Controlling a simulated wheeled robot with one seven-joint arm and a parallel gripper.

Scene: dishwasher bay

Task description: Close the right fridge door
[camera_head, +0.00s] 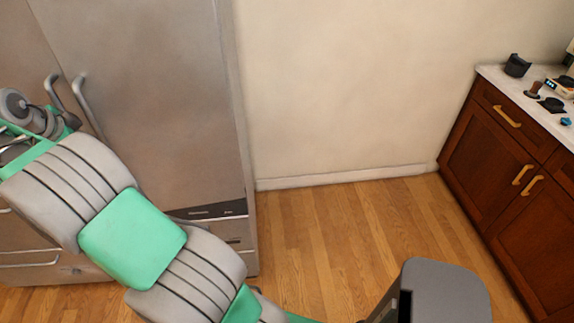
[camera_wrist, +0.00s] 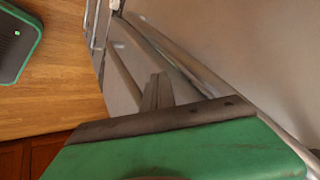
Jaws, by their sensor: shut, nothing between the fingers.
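The right fridge door (camera_head: 150,100) is a tall grey steel panel at the left of the head view, with a vertical curved handle (camera_head: 88,103) near its left edge. It looks flush or nearly flush with the fridge body; a small gap cannot be ruled out. The left fridge door (camera_head: 25,60) is beside it, with its own handle (camera_head: 60,98). My arm crosses in front of the lower fridge. My gripper (camera_wrist: 157,90) is shut and empty in the wrist view, close to the grey fridge front (camera_wrist: 265,50) and its long metal bars. In the head view the fingers are not clear.
Fridge drawers (camera_head: 25,260) lie below the doors. Wooden floor (camera_head: 330,230) is open between the fridge and the brown cabinet (camera_head: 490,160) at right. Small items sit on the cabinet's white counter (camera_head: 505,78). A bare wall (camera_head: 340,90) stands behind.

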